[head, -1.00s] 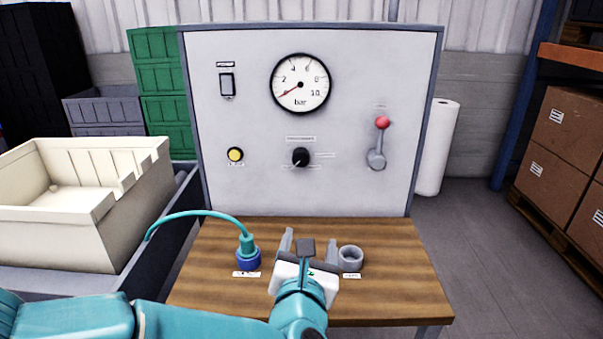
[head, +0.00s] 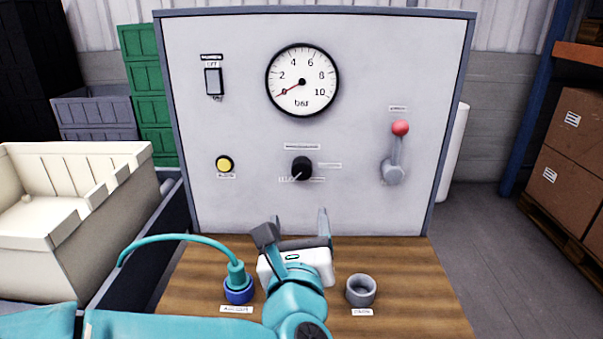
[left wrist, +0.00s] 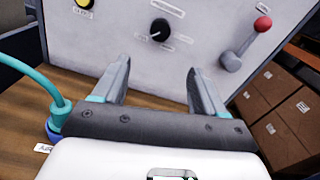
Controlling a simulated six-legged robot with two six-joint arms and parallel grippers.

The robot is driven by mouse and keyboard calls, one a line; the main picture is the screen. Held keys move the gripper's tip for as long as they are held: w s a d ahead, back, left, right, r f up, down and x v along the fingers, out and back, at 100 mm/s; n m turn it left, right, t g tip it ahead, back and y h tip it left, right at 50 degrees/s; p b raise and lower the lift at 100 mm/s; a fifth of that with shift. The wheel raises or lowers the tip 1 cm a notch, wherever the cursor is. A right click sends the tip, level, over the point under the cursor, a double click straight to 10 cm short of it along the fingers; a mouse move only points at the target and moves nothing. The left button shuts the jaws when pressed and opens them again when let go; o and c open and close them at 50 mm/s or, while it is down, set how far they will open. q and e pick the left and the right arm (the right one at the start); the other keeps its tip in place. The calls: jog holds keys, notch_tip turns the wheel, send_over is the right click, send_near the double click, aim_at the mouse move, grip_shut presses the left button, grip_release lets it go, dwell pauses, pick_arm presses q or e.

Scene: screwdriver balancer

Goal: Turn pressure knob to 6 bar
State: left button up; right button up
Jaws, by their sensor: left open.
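The black pressure knob (head: 302,168) sits in the lower middle of the grey panel (head: 250,120), its white pointer mark toward the lower left. The round gauge (head: 302,80) above it has its red needle at about 0 bar. My left gripper (head: 299,218) is open and empty, below the knob and in front of the panel. In the left wrist view my two fingers (left wrist: 155,85) stand apart, with the knob (left wrist: 160,29) beyond them near the top; they do not touch it. My right gripper is not in view.
A red-topped lever (head: 397,150) is right of the knob, a yellow button (head: 224,164) and a switch (head: 213,81) left. On the wooden table (head: 420,300) stand a blue socket (head: 238,292) with a teal cable plug and an empty grey ring holder (head: 361,290).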

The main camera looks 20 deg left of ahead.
aim_at(302, 174)
pick_arm(q)
jog(key=p+x, duration=0.2)
jog(key=x, duration=1.4)
jog(key=shift+f, duration=0.15)
jog(key=c, duration=1.1)
